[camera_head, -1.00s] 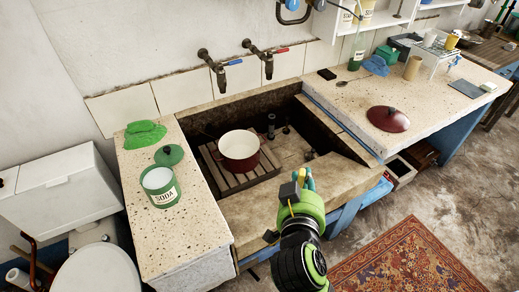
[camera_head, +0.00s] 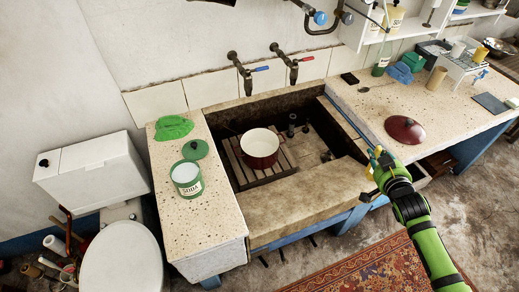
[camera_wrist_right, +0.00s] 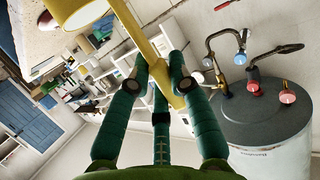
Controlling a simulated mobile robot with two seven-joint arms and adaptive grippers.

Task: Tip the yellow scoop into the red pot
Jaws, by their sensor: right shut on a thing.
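The red pot (camera_head: 259,157), dark red with a pale inside, stands upright on a slatted wooden rack in the stone trough. My right gripper (camera_head: 376,158) is over the trough's right front corner, to the right of the pot and apart from it. In the right wrist view it is shut on the handle of the yellow scoop (camera_wrist_right: 140,40), with teal fingers on both sides. The scoop's bowl (camera_wrist_right: 78,10) is cut off by the top edge, so its contents are hidden. In the head view the scoop is too small to make out well. My left gripper is not in view.
An open green soda tin (camera_head: 187,180) and its lid (camera_head: 195,149) stand on the left counter, near a green cloth (camera_head: 174,127). A dark red lid (camera_head: 405,129) lies on the right counter. Two taps (camera_head: 240,72) overhang the trough's back.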

